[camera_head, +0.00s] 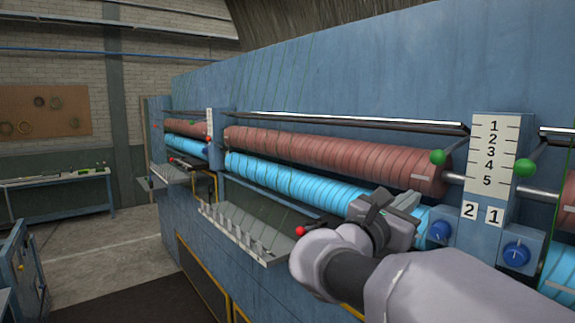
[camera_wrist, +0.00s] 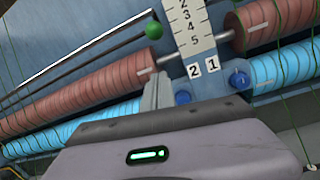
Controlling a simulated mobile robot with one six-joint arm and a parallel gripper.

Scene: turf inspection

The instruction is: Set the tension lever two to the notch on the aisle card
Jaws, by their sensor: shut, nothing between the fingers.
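The tension lever two (camera_head: 438,157) has a green ball knob and stands left of the white notch scale (camera_head: 494,150), above the label 2 (camera_head: 470,210). Its ball sits at about the height of 3 to 4 on the scale. In the wrist view the lever's green knob (camera_wrist: 154,31) is above and left of the label 2 (camera_wrist: 194,71). My gripper (camera_head: 402,200) is shut and empty, below and left of the knob and apart from it. Its fingers (camera_wrist: 157,88) point up toward the lever in the wrist view. I cannot make out an aisle card.
A second green-knobbed lever (camera_head: 525,167) is right of the scale, above label 1 (camera_head: 494,217). Blue dials (camera_head: 516,254) sit below. Red-brown rolls (camera_head: 330,155) and blue rolls (camera_head: 290,183) run along the machine. A tray (camera_head: 240,235) juts out left of my arm.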

